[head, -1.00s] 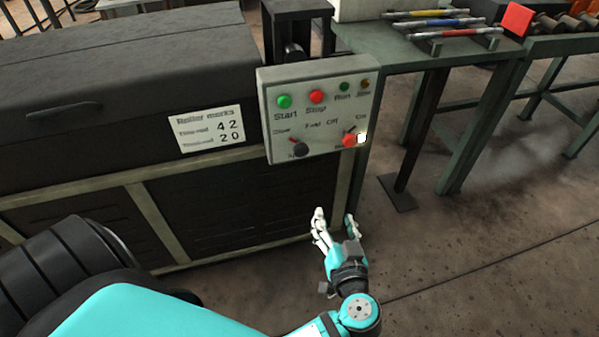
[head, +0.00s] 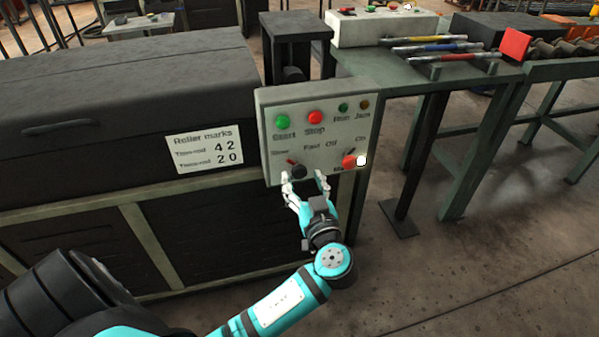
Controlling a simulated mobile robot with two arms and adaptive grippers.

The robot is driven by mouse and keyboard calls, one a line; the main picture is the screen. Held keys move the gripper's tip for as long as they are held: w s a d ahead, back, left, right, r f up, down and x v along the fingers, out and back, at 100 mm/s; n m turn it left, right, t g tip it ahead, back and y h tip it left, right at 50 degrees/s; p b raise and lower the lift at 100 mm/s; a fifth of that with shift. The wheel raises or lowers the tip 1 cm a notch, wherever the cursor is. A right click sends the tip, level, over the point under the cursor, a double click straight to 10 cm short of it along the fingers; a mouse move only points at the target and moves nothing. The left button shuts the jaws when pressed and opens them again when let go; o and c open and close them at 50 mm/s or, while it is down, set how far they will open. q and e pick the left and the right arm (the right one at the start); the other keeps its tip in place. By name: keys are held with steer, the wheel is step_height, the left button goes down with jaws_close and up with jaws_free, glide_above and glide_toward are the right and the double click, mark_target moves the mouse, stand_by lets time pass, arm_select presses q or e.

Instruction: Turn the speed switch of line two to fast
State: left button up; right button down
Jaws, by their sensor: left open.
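A grey control box (head: 318,100) is mounted at the right end of the dark machine. Its speed switch (head: 299,171) is a black knob at the lower left, below the labels Slow and Fast. The red pointer on the knob leans up and left, toward Slow. My left gripper (head: 309,178) is open just below and in front of this knob, its white fingertips to either side of the knob's lower part. I cannot tell whether they touch it. No line number is readable on the box. My right gripper is out of view.
Start (head: 282,122) and Stop (head: 315,118) buttons are above. Another control box (head: 385,32) stands on the green table behind. Floor to the right is clear.

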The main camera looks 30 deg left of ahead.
mark_target(301, 175)
arm_select(q)
steer(key=shift+x, duration=1.65)
jaws_close()
